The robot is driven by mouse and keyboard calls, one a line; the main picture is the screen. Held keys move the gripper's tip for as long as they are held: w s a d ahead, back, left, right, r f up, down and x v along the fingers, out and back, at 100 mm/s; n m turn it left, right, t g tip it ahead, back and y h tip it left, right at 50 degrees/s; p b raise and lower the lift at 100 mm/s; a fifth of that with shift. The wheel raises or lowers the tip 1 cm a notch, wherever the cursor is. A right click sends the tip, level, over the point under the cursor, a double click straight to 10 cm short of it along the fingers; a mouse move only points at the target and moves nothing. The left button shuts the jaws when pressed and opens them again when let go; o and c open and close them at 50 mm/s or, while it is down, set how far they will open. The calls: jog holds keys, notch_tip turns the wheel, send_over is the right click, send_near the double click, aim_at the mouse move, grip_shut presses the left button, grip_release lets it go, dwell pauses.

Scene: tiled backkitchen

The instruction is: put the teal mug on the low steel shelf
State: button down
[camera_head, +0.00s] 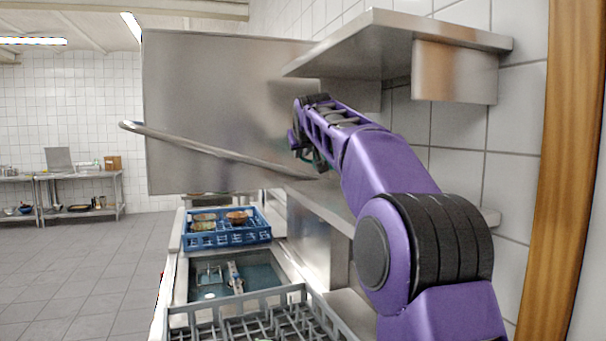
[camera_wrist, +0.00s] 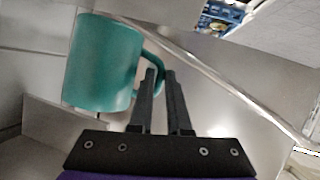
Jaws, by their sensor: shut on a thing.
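The teal mug (camera_wrist: 103,62) hangs at the left of the wrist view, with its handle toward my gripper (camera_wrist: 160,76). My gripper is shut on the mug's handle. In the head view the mug is mostly hidden behind my wrist. My arm reaches away along the tiled wall, between an upper steel shelf (camera_head: 385,42) and the low steel shelf (camera_head: 325,203). My wrist is above the low shelf's far part. The arm covers much of the low shelf, and I cannot tell the mug's height above it.
A large steel hood panel (camera_head: 225,110) with a bar handle (camera_head: 205,148) stands beside my wrist on the left. Below are a blue crate (camera_head: 262,236) with bowls, a sink (camera_head: 258,283) and a grey dish rack (camera_head: 240,308). The tiled floor at left is clear.

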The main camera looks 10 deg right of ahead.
notch_tip(320, 180, down, 4)
jog(key=shift+f+b, duration=0.25)
jog(key=shift+b, duration=0.55)
jog(key=c, duration=0.9)
grip_release()
jog(key=shift+f, duration=0.1)
jog(key=shift+o, duration=0.2)
jog(key=b+v, duration=0.1)
jog(key=v, duration=1.1)
jog(key=shift+b, duration=0.3)
